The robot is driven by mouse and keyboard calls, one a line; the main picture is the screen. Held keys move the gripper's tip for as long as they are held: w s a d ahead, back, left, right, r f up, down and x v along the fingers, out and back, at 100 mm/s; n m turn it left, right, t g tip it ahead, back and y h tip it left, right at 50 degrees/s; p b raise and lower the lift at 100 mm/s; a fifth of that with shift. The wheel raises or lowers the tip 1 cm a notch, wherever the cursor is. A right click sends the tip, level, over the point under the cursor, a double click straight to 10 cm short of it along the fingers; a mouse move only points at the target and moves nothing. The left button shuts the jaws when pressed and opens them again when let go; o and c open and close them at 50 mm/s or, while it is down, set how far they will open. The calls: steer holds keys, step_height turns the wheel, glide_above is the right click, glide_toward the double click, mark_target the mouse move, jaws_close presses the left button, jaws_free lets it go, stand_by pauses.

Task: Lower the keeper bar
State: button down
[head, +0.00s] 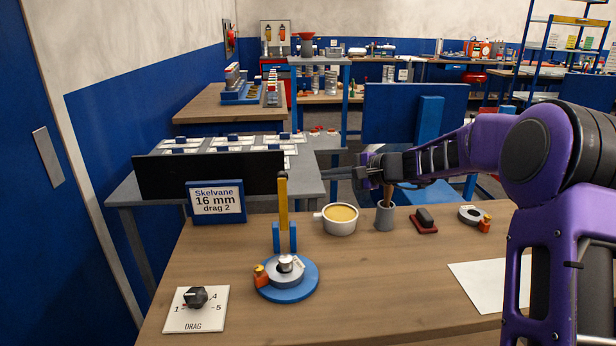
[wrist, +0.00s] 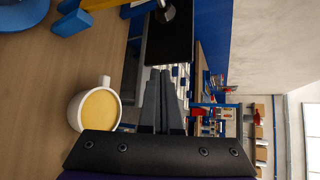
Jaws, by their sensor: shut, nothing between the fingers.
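The keeper bar (head: 283,208) is a yellow bar standing upright between two blue posts (head: 291,238), with a dark knob at its top. In the wrist view the fingers (wrist: 160,72) are together and empty. Part of the yellow bar (wrist: 98,4) and the blue posts (wrist: 70,18) show at the top edge there.
A mug (head: 340,219) stands right of the posts, below my gripper. A tool cup (head: 384,216), a stamp-like block (head: 424,220) and a second ring (head: 471,214) are farther right. A black panel (head: 205,176) and sign (head: 216,201) stand behind; a drag dial (head: 195,299) sits front left.

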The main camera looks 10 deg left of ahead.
mark_target(283, 200)
steer(key=a+f, duration=0.1)
steer(key=a, duration=0.8)
steer(key=shift+w+a+f, duration=0.15)
steer(key=shift+w+f, duration=0.25)
steer(key=shift+w, duration=0.05)
stand_by(0.3)
